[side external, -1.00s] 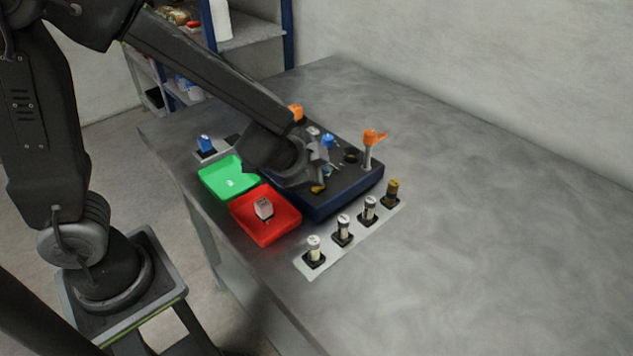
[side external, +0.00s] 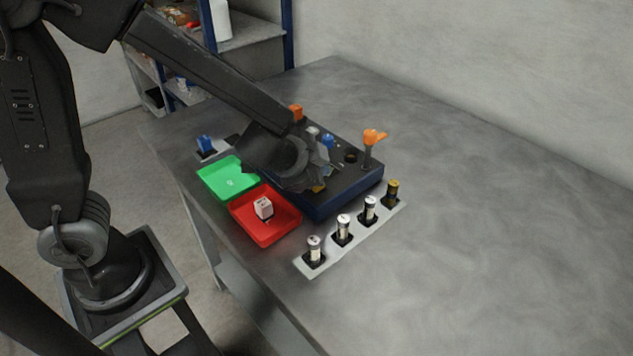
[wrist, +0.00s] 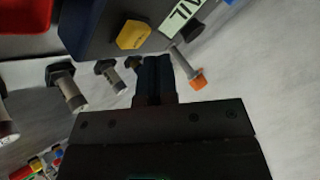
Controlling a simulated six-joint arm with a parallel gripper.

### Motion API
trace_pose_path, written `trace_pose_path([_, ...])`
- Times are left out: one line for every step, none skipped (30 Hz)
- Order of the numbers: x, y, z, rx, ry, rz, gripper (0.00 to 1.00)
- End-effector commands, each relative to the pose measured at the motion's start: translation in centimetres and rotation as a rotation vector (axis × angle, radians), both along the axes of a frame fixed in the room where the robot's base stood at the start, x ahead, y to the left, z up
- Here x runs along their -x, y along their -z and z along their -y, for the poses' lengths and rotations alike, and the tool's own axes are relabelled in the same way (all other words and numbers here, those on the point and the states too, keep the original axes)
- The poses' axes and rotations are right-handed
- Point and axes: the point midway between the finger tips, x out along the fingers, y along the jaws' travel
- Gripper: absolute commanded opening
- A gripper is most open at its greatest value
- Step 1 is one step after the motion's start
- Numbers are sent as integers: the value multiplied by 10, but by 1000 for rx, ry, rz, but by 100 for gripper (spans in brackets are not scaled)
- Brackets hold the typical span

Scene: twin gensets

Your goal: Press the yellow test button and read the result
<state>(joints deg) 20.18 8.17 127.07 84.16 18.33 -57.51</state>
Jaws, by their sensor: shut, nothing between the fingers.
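The yellow test button (wrist: 133,35), a hexagonal cap, sits on the dark top of the blue-sided box (side external: 340,195). It also shows small beside my wrist in the side view (side external: 319,187). Near it in the wrist view is a pale green display (wrist: 184,15) with dark, turned letters. The display is cut by the frame edge; the visible letters look like "AIL". My gripper (wrist: 154,66) is shut and empty, with its fingertips apart from the button in the wrist view. In the side view my wrist hides part of the box top and the fingertips.
A red tray (side external: 285,233) holding a pale block (side external: 263,208) and a green tray (side external: 215,181) lie left of the box. A strip (side external: 312,272) with several upright cylinders stands in front. An orange-topped lever (side external: 372,137) rises from the box. The table's right is clear.

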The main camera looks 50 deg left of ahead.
Motion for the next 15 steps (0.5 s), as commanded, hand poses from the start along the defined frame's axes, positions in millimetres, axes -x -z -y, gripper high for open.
trace_pose_path([0, 0, 0, 0, 0, 0, 0])
trace_pose_path([0, 1, 0, 0, -1, -1, 0])
trace_pose_path([0, 2, 0, 0, 0, -1, 0])
trace_pose_path([0, 3, 0, -1, 1, -1, 0])
trace_pose_path([0, 4, 0, -2, 1, -2, 0])
trace_pose_path([0, 6, 0, -1, 0, -2, 0])
trace_pose_path([0, 7, 0, -2, 1, -2, 0])
trace_pose_path([0, 7, 0, -2, 1, -2, 0])
trace_pose_path([0, 8, 0, -1, 1, -1, 0])
trace_pose_path([0, 9, 0, -1, 0, -1, 0])
trace_pose_path([0, 9, 0, -1, 1, 0, 0])
trace_pose_path([0, 9, 0, 0, 0, 0, 0])
trace_pose_path([0, 9, 0, 0, 0, 0, 0])
trace_pose_path([0, 9, 0, 0, 0, 0, 0])
trace_pose_path([0, 9, 0, 0, 0, 0, 0])
